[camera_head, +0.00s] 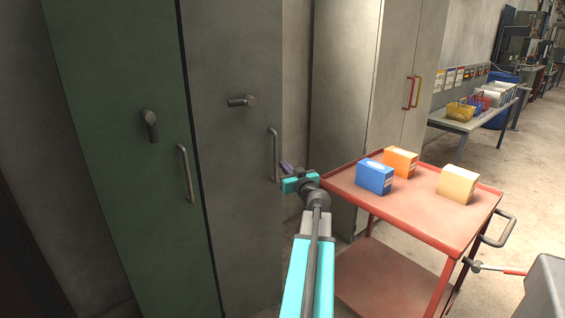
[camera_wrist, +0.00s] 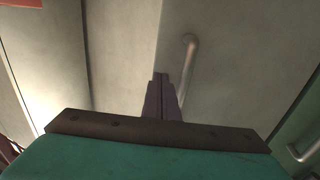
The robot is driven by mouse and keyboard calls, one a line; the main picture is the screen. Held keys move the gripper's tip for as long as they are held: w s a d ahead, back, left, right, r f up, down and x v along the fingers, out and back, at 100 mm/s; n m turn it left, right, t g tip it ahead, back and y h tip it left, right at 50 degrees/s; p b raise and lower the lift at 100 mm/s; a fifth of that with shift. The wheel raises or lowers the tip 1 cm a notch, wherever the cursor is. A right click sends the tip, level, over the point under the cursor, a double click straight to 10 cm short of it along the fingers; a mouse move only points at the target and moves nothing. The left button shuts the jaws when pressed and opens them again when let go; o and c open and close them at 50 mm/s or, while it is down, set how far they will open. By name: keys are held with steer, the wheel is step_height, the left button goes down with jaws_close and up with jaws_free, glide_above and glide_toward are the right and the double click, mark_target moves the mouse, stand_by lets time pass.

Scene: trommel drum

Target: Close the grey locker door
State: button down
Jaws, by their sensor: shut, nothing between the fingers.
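The grey locker door (camera_head: 235,170) stands to the right of a green door (camera_head: 125,170). It has a vertical bar handle (camera_head: 274,155) near its right edge and a dark turn latch (camera_head: 242,101) higher up. I cannot tell whether it is flush or slightly ajar. My gripper (camera_head: 287,168) is at the right edge of the grey door, close to the handle. In the wrist view my gripper's purple fingers (camera_wrist: 161,82) are together and empty, with the handle (camera_wrist: 188,65) beside them. Contact with the door or handle cannot be told.
A red cart (camera_head: 420,215) with a blue box (camera_head: 374,177), an orange box (camera_head: 400,162) and a yellow box (camera_head: 455,184) stands right of my arm. A pale cabinet (camera_head: 345,100) is behind it. Open floor (camera_head: 530,170) lies at the far right.

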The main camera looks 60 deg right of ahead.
steer(key=shift+p+x, duration=0.45)
steer(key=shift+x, duration=0.45)
